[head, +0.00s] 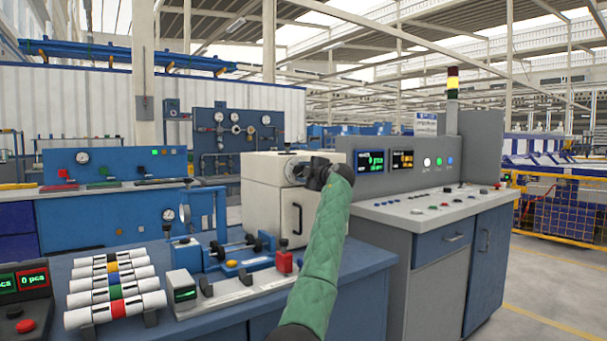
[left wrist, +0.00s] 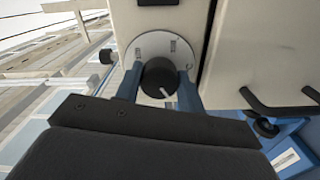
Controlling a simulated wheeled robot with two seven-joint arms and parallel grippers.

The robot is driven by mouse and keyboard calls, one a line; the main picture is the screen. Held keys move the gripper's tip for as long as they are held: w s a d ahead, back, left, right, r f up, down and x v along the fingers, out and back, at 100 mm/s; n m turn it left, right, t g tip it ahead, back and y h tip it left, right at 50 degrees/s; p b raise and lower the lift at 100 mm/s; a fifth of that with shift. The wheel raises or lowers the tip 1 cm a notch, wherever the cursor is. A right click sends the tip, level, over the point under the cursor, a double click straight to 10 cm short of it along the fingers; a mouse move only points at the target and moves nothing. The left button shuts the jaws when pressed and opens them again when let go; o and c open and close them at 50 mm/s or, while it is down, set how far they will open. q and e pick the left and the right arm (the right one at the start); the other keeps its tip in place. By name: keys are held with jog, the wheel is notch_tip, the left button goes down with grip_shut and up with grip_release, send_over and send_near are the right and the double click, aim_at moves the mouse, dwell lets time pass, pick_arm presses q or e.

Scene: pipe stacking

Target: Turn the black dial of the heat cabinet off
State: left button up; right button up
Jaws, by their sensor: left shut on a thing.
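The heat cabinet (head: 262,190) is a cream box on the blue bench, with a dark handle on its front. The black dial (left wrist: 159,77) shows in the left wrist view on a round pale plate (left wrist: 160,45) with small labels that I cannot read surely. A white mark on the dial points to the lower right of that picture. My left gripper (head: 303,173) is at the upper front of the cabinet. In the left wrist view its two blue fingers (left wrist: 158,88) are shut on the dial, one on each side. In the head view the gripper hides the dial.
A grey control console (head: 430,205) stands close to the right of the cabinet. A test fixture (head: 232,280) and a rack of several white pipes (head: 112,285) are on the bench to the left. My green-sleeved arm passes in front of the bench.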

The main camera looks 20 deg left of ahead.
pick_arm(q)
jog(key=o, duration=1)
jog(key=shift+f, duration=0.1)
jog(key=shift+c, duration=0.2)
jog(key=v, duration=0.7)
jog(key=shift+s+d+p, duration=0.25)
jog(key=shift+d+p, duration=0.05)
jog(key=shift+p, duration=0.05)
